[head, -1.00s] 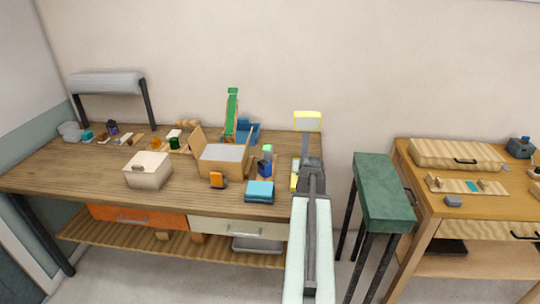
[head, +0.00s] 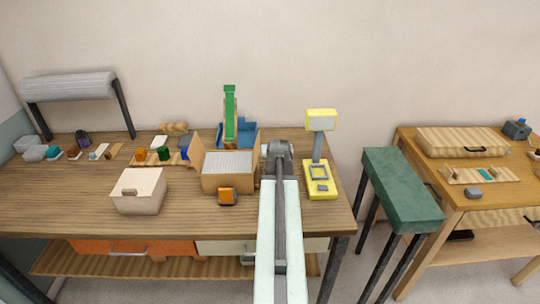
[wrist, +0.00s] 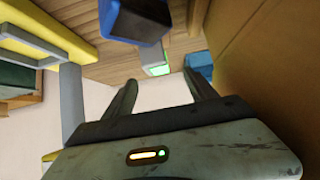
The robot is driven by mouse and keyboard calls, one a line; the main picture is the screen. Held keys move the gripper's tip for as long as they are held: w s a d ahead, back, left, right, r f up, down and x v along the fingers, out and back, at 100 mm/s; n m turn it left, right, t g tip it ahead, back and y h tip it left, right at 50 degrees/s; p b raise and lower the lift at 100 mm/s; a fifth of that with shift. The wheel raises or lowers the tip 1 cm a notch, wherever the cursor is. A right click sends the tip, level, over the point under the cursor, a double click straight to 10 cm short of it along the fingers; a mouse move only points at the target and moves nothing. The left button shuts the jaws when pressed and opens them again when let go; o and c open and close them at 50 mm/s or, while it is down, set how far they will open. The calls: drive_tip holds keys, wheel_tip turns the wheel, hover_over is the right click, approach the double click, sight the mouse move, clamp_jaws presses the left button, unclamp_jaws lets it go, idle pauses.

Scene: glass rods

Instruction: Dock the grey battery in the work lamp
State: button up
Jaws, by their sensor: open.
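The work lamp (head: 319,180) stands upright near the right end of the long bench, with a yellow base, grey post and yellow-rimmed head. Its base has a dark-framed recess on top. A small grey block (head: 472,193) lies on the right-hand bench; I cannot tell for sure that it is the grey battery. My gripper (wrist: 160,90) is open with nothing between its fingers. In the head view its fingers are hidden behind my wrist, left of the lamp. A blue block with a dark grey face (wrist: 140,22) is close by in the wrist view, outside the fingers.
An open cardboard box (head: 228,181) stands left of my arm; its wall fills the right of the wrist view. An orange-faced block (head: 227,196) is before it. A green stool (head: 402,190) stands between the benches.

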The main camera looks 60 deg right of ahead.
drive_tip(key=b+x, duration=0.1)
drive_tip(key=x, duration=0.2)
drive_tip(key=shift+s+b, duration=0.15)
drive_tip(key=shift+b, duration=0.2)
drive_tip(key=b+x, duration=0.3)
drive_tip(key=x, duration=0.2)
drive_tip(key=shift+s+d, duration=0.1)
drive_tip(key=shift+d, duration=0.1)
drive_tip(key=shift+a+r, duration=0.1)
drive_tip(key=shift+c, duration=0.3)
clamp_jaws()
